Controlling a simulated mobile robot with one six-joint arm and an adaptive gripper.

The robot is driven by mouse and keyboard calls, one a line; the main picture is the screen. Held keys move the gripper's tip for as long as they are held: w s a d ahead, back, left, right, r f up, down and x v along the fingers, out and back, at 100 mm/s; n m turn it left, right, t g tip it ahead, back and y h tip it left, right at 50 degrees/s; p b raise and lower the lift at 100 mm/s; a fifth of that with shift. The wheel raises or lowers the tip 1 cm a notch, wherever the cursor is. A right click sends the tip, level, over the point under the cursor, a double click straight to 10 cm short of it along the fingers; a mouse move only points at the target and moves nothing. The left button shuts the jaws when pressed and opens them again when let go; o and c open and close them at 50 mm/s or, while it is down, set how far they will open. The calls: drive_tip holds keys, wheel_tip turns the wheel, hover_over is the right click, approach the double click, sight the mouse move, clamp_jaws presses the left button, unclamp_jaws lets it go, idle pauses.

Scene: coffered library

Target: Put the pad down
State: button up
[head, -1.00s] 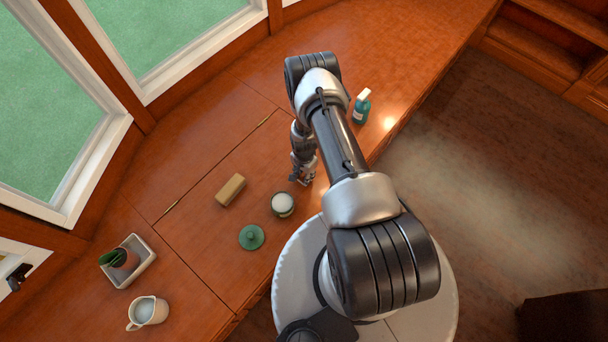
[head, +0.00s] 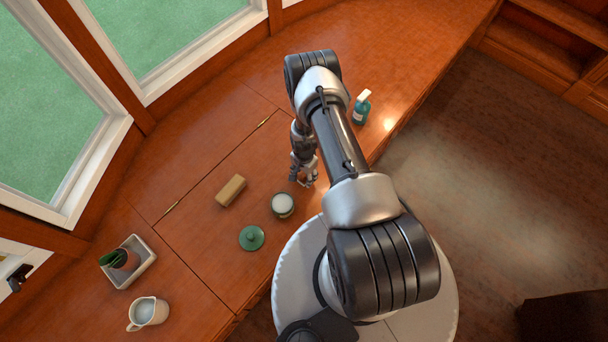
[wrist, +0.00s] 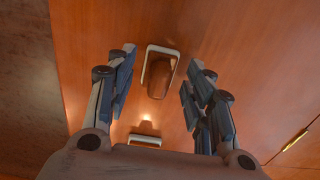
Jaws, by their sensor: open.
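My gripper (head: 304,182) is above the desk, near its front edge, just behind the jar. In the wrist view its two fingers (wrist: 156,90) are spread apart with nothing gripped between them. Beyond the fingertips, a white-edged rectangular item with a rounded brown part (wrist: 160,75) shows against the desk. It looks like the pad, but I cannot be sure. It appears apart from both fingers. In the head view I cannot make it out, and my arm and gripper cover part of the desk there.
A white-topped jar (head: 283,204), a green lid (head: 251,237) and a tan block (head: 230,190) stand near the gripper. A teal bottle (head: 361,108) is by the front edge. A potted plant in a tray (head: 143,272) and a pitcher (head: 150,311) are lower left. The far desk is clear.

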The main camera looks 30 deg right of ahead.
wheel_tip(320, 180, up, 11)
drive_tip(key=p, duration=0.3)
wheel_tip(320, 180, up, 34)
drive_tip(key=n+t, duration=0.2)
drive_tip(key=n, duration=0.4)
hover_over(304, 175)
drive_tip(key=w+a, duration=0.4)
drive_tip(key=s+a+r+n+t, duration=0.1)
drive_tip(key=s+a+r+n, duration=0.1)
drive_tip(key=s+r, duration=0.35)
drive_tip(key=s+a+r+n, duration=0.1)
drive_tip(key=s+a+r, duration=0.2)
drive_tip(key=r, duration=0.6)
drive_tip(key=s+a+r+n, duration=0.1)
drive_tip(key=s+r+n, duration=0.1)
drive_tip(key=s, duration=0.5)
drive_tip(key=s+a+r+n+t, duration=0.1)
drive_tip(key=s+a+r+n, duration=0.1)
drive_tip(key=s, duration=0.6)
drive_tip(key=shift+r+n+t, duration=0.3)
drive_tip(key=shift+r+n, duration=0.2)
drive_tip(key=shift+r, duration=0.35)
